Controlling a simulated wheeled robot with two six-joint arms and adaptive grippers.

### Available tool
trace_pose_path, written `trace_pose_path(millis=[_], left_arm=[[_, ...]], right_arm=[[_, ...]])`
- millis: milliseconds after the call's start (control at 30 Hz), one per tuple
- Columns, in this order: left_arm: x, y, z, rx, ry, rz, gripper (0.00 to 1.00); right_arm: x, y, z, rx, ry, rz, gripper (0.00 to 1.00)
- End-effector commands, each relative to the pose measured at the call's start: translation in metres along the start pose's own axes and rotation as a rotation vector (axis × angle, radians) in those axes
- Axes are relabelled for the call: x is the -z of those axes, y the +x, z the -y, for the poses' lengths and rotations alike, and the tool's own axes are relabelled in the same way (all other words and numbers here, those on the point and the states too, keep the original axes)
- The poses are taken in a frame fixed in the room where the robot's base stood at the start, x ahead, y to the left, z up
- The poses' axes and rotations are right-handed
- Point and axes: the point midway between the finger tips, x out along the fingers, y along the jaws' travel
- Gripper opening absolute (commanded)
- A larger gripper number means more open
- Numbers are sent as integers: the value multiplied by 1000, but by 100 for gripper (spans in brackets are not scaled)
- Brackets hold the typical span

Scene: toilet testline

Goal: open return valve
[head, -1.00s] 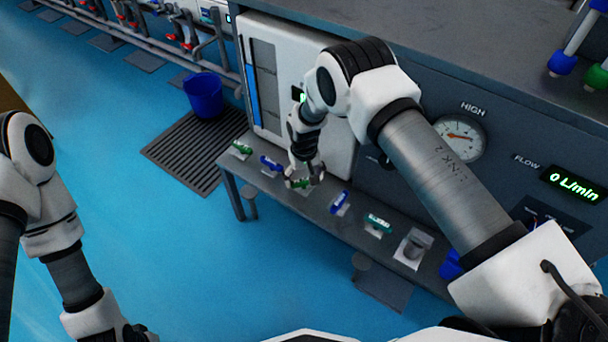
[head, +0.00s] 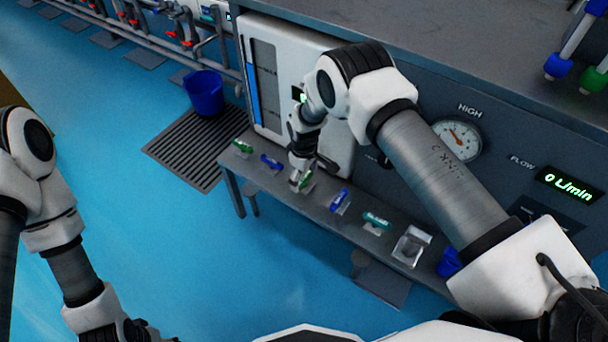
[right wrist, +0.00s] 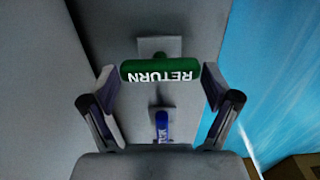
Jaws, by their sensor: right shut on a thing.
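The return valve has a green handle with white RETURN lettering (right wrist: 160,71), seen upside down in the right wrist view. In the head view the green handle (head: 308,180) shows partly behind my gripper, on the low grey shelf. My right gripper (head: 300,181) is down at this handle. In the right wrist view its two fingers (right wrist: 160,88) stand at the handle's two ends, and it is shut on the handle. The handle lies crosswise between the fingers. My left gripper (head: 145,332) is at the bottom edge, partly cut off, and its fingers are unclear.
Neighbouring handles on the shelf are blue (head: 340,200), green (head: 375,221), blue (head: 271,162) and green (head: 242,146). The white cabinet (head: 338,145) stands close behind the gripper. A pressure gauge (head: 457,140) and flow display reading 0 L/min (head: 569,187) are right. Blue floor is open in front.

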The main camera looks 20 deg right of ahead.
Motion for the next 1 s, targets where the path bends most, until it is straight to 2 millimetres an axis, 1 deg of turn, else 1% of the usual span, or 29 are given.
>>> trace_pose_path(millis=[433, 467, 500, 833, 933, 1000], left_arm=[[0, 0, 0, 0, 0, 0, 66], [0, 0, 0, 0, 0, 0, 66], [0, 0, 0, 0, 0, 0, 66], [0, 0, 0, 0, 0, 0, 66], [0, 0, 0, 0, 0, 0, 66], [0, 0, 0, 0, 0, 0, 66]], right_arm=[[-1, 1, 0, 1, -11, 2, 53], [-1, 1, 0, 1, -11, 2, 98], [-1, 1, 0, 1, -11, 2, 100], [0, -1, 0, 0, -9, 0, 100], [1, -11, 0, -1, -9, -1, 100], [1, -24, -1, -2, -9, -2, 100]])
